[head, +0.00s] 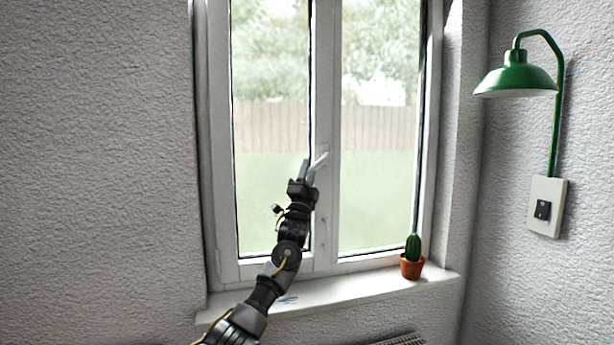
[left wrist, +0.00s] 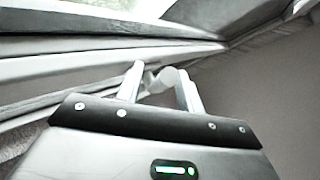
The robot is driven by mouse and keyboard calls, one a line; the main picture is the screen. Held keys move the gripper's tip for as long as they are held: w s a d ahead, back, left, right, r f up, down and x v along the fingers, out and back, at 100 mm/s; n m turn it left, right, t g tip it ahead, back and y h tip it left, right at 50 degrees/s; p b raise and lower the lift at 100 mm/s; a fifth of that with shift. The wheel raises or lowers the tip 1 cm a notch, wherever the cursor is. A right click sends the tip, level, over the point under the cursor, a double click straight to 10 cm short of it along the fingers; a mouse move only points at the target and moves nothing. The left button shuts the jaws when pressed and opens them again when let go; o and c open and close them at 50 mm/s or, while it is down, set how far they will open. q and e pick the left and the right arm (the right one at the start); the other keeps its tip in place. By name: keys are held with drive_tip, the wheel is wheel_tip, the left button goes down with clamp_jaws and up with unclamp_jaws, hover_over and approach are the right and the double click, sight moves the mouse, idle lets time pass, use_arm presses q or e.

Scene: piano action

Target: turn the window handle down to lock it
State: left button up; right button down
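The white window handle (head: 320,159) sits on the middle upright of the window frame. In the head view it shows as a short bar slanting up to the right. My left gripper (head: 308,168) is beside it at the same height, partly overlapping it. In the left wrist view, the round handle end (left wrist: 169,76) shows between the two pale fingers of my left gripper (left wrist: 160,70). The fingers are apart, with a visible gap on the left of the handle and almost none on the right. Contact is unclear. My right gripper is out of view.
A cactus in a terracotta pot (head: 412,266) stands at the right of the white windowsill (head: 350,290). A green lamp (head: 516,78) hangs on the right wall above a switch (head: 543,209). The wall left of the window is bare.

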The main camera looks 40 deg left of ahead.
use_arm(q)
drive_tip(key=b+v, duration=0.4)
drive_tip(key=v, duration=0.6)
drive_tip(key=shift+s+f, duration=0.2)
drive_tip(key=shift+f, duration=0.15)
drive_tip(key=shift+d, duration=0.1)
drive_tip(key=shift+c, duration=0.5)
